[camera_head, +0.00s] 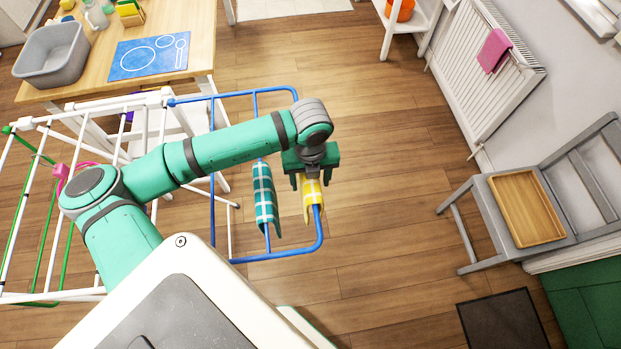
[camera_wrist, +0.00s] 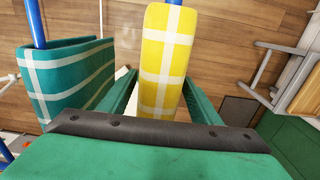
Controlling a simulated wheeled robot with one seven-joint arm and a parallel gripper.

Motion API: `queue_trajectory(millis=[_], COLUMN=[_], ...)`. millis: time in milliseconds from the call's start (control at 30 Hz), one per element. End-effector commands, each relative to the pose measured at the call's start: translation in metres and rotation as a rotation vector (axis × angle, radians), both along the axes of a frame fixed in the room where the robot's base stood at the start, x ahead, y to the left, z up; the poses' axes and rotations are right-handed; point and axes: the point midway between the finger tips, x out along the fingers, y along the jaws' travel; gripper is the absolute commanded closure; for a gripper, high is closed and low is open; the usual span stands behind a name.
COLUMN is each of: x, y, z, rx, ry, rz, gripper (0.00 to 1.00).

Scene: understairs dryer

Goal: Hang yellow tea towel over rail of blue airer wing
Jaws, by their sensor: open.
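The yellow tea towel (camera_head: 312,204) with white check lines lies draped over the outer rail of the blue airer wing (camera_head: 282,254). In the wrist view the yellow towel (camera_wrist: 168,45) fills the middle, and the blue rail (camera_wrist: 173,2) comes out at its far end. My gripper (camera_head: 312,180) is open above the towel. In the wrist view its two green fingers (camera_wrist: 160,80) stand apart, one on each side of the towel. The towel's lower ends are hidden.
A teal checked towel (camera_head: 265,198) hangs on the neighbouring blue rail, close to my gripper; it also shows in the wrist view (camera_wrist: 75,78). The white airer frame (camera_head: 60,298) stands left. A grey chair (camera_head: 483,200) with a wooden tray (camera_head: 527,208) is right. Floor between is clear.

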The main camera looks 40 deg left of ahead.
Motion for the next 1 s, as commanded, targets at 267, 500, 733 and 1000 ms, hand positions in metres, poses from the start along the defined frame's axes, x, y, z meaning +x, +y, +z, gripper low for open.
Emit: queue_trajectory(millis=[267,500,733,1000], x=[0.000,0.002,0.003,0.003], y=[0.003,0.002,0.000,-0.001], z=[0.026,0.072,0.101,0.108], rx=[0.002,0.002,0.001,0.000], ry=[-0.003,-0.003,0.000,0.000], rz=[0.007,0.002,-0.002,-0.002], gripper=[0.42,0.42,0.42,0.42])
